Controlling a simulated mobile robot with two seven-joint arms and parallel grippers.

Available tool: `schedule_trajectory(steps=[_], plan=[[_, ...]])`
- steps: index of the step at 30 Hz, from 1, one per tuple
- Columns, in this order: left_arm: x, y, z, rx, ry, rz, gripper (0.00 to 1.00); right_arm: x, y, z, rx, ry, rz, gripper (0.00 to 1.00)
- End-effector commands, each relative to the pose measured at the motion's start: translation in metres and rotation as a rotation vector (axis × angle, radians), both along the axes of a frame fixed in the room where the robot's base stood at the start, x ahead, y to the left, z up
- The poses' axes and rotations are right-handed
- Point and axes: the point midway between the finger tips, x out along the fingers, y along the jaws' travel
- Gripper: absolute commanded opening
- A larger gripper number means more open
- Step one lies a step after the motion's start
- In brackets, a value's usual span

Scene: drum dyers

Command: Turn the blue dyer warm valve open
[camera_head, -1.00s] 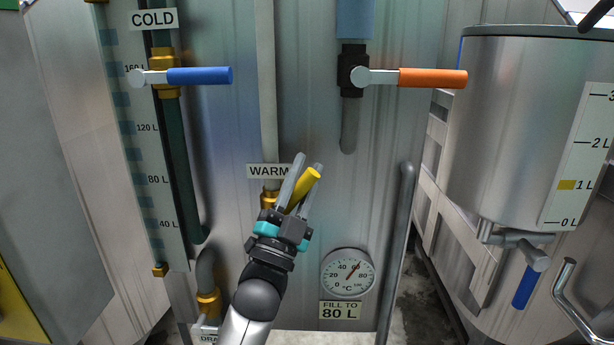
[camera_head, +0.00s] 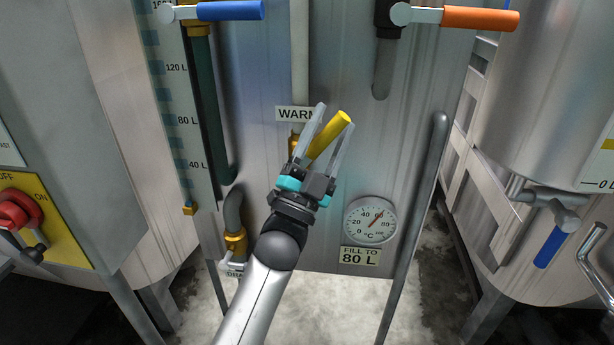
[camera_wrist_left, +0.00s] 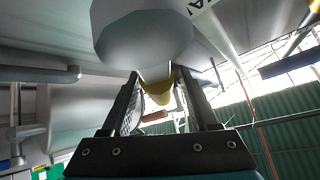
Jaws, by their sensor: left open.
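The warm valve's yellow handle (camera_head: 328,135) sits under the WARM label (camera_head: 294,114) on the metal dyer. It slants up and to the right. My left gripper (camera_head: 333,127) is open, with one finger on each side of the handle. In the left wrist view the yellow handle (camera_wrist_left: 158,88) shows between the two fingers (camera_wrist_left: 157,100). Whether either finger touches it, I cannot tell. The valve body is mostly hidden behind my gripper. My right gripper is not in view.
A blue-handled valve (camera_head: 230,11) and an orange-handled valve (camera_head: 480,18) stand above. A temperature dial (camera_head: 370,220) is at the lower right of my gripper. A grey vertical pipe (camera_head: 416,220) stands right of it. A red switch (camera_head: 18,210) is at far left.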

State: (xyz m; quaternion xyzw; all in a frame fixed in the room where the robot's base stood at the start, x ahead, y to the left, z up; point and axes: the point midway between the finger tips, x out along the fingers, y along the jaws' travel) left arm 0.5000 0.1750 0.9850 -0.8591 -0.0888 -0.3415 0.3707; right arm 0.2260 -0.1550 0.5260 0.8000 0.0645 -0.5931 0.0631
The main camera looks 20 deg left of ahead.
Motion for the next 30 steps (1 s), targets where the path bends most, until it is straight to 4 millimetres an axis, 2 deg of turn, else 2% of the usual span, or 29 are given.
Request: schedule_trajectory(steps=[12, 18, 24, 30], plan=[[-0.062, 0.009, -0.053, -0.001, 0.005, 0.002, 0.61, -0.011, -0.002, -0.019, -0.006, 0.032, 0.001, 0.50], [-0.086, 0.012, -0.075, 0.001, 0.004, 0.003, 0.61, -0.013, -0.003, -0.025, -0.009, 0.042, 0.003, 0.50], [-0.098, 0.014, -0.085, 0.000, 0.000, 0.002, 0.61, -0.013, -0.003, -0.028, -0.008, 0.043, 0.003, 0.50], [-0.100, 0.014, -0.086, 0.000, -0.001, 0.002, 0.61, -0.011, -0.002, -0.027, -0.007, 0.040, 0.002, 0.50]])
